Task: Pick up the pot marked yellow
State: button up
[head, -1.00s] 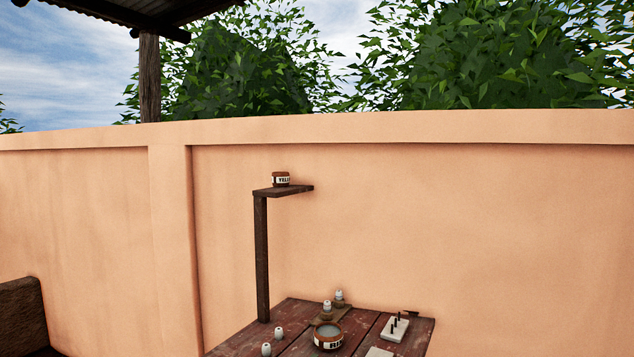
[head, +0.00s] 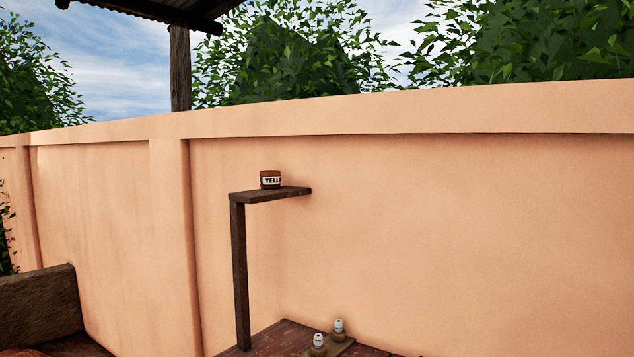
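The pot marked yellow (head: 271,181) is a small brown pot with a pale label on which the letters "YELL" can be read. It stands upright on a small raised wooden shelf (head: 290,193), towards the shelf's left part. My gripper is not in the head view, so its state and its place relative to the pot cannot be seen.
A wooden post (head: 240,275) holds the shelf above a dark red plank table (head: 276,338). Two small white-topped bottles (head: 318,344) (head: 339,330) stand on the table below the shelf. A plastered wall (head: 450,220) runs behind. A brown block (head: 40,305) stands at left.

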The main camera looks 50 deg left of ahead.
aim_at(268, 180)
jog(key=z, duration=0.1)
jog(key=i, duration=2.25)
jog(key=u, duration=1.95)
jog(key=i, duration=0.15)
jog(key=u, duration=1.8)
jog(key=i, duration=0.85)
jog(key=z, duration=0.1)
